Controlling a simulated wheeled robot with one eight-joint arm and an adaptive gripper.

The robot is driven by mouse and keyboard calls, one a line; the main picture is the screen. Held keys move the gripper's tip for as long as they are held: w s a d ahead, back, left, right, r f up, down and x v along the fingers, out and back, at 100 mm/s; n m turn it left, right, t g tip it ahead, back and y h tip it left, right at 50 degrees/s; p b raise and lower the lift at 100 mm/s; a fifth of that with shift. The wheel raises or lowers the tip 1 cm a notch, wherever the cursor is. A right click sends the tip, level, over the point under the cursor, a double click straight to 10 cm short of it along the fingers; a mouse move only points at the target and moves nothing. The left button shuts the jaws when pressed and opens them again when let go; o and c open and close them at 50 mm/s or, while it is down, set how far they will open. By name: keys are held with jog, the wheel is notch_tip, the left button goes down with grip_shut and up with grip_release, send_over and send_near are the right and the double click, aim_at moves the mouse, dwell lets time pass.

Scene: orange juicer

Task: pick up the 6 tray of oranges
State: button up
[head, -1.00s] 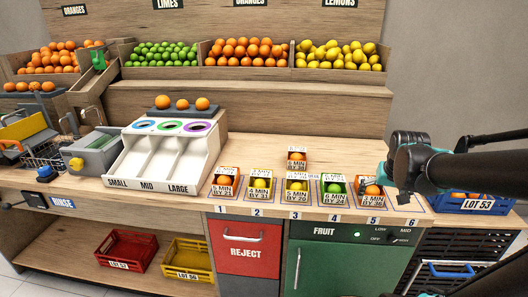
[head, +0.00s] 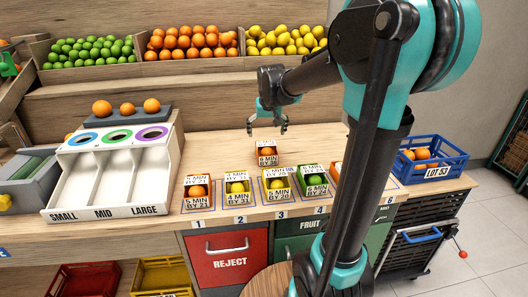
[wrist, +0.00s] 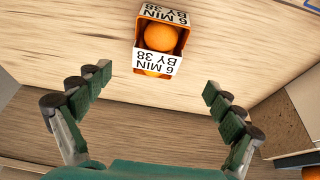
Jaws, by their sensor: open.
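The tray of oranges (head: 267,153) labelled "6 MIN BY 38" stands on the counter behind the numbered row. It is a small orange box with white labels, and an orange shows in it. In the wrist view the tray (wrist: 157,65) is at the top centre, apart from my fingers. My gripper (head: 267,129) is above the counter, just behind the tray in the head view. It is open and empty. In the wrist view its two green-padded fingers (wrist: 157,82) are spread wide, with bare wood between them below the tray.
Trays stand in numbered places along the front: orange (head: 196,191), lemon (head: 237,187), lemon (head: 276,183) and lime (head: 314,180). My arm hides part of the row's right end. A blue crate (head: 432,160) stands right. A white sorter (head: 115,170) stands left. Counter around the tray is clear.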

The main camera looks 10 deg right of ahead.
aim_at(267, 144)
jog(key=x, duration=0.5)
jog(key=shift+d, duration=0.15)
jog(key=x, duration=0.4)
jog(key=shift+w+d, duration=0.15)
jog(key=shift+w+f, duration=0.2)
jog(key=shift+f, duration=0.3)
jog(key=shift+f, duration=0.25)
jog(key=shift+c, duration=0.6)
jog(key=c, duration=1.3)
jog(key=shift+r, duration=0.1)
